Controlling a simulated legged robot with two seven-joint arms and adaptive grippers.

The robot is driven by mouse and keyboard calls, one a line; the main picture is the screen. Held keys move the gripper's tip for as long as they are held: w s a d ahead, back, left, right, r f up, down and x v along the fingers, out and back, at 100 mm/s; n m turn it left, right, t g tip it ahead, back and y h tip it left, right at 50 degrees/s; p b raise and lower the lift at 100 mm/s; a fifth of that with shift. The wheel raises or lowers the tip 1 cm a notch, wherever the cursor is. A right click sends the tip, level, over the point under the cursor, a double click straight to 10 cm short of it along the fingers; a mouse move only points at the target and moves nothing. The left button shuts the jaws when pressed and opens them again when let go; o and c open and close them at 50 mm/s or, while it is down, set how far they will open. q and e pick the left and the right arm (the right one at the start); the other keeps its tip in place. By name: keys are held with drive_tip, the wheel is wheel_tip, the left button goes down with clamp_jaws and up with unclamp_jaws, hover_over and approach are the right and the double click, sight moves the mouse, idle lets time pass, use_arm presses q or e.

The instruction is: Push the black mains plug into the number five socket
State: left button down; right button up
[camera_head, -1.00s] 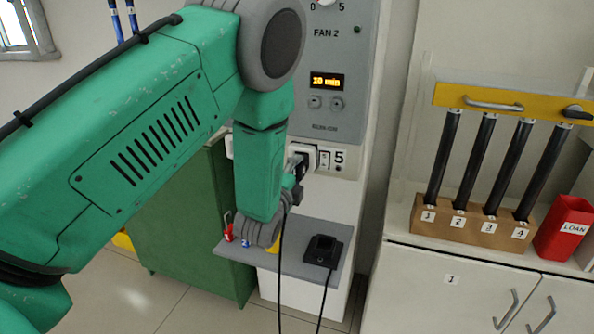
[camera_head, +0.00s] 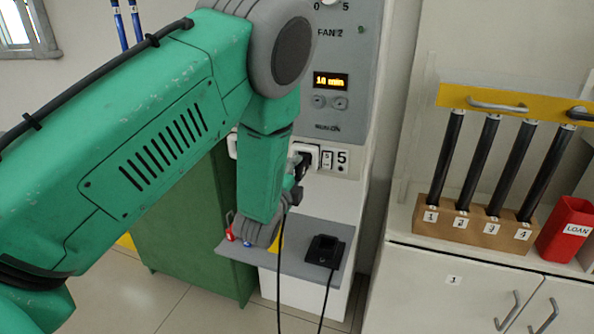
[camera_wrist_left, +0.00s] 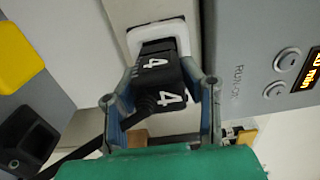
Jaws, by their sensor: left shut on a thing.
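The black mains plug (camera_wrist_left: 158,78) carries white 4 marks on its body. In the left wrist view my left gripper (camera_wrist_left: 160,97) is shut on it, one finger on each side. The plug's front is at the white socket plate (camera_wrist_left: 179,33); I cannot tell how deep it sits. In the head view the plug (camera_head: 305,161) shows small beside my left gripper (camera_head: 298,178), at the number five socket (camera_head: 313,150), left of a switch and a 5 label. My arm partly hides this. My right gripper is not in view.
A grey shelf (camera_head: 290,243) below holds a black cradle (camera_head: 324,250) with a cable. A green cabinet (camera_head: 185,235) stands left. At the right, black rods stand in a numbered wooden block (camera_head: 470,228) beside a red LOAN box (camera_head: 567,228). The panel display (camera_head: 331,81) is lit.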

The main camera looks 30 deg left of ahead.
use_arm(q)
drive_tip(key=shift+b+x, duration=0.3)
drive_tip(key=shift+x, duration=1.1)
drive_tip(key=c, duration=1)
unclamp_jaws()
drive_tip(key=shift+w, duration=0.1)
drive_tip(key=shift+o, duration=0.2)
drive_tip(key=shift+s, duration=0.2)
drive_tip(key=v, duration=1.1)
drive_tip(key=shift+s+d, duration=0.2)
drive_tip(key=shift+s, duration=0.1)
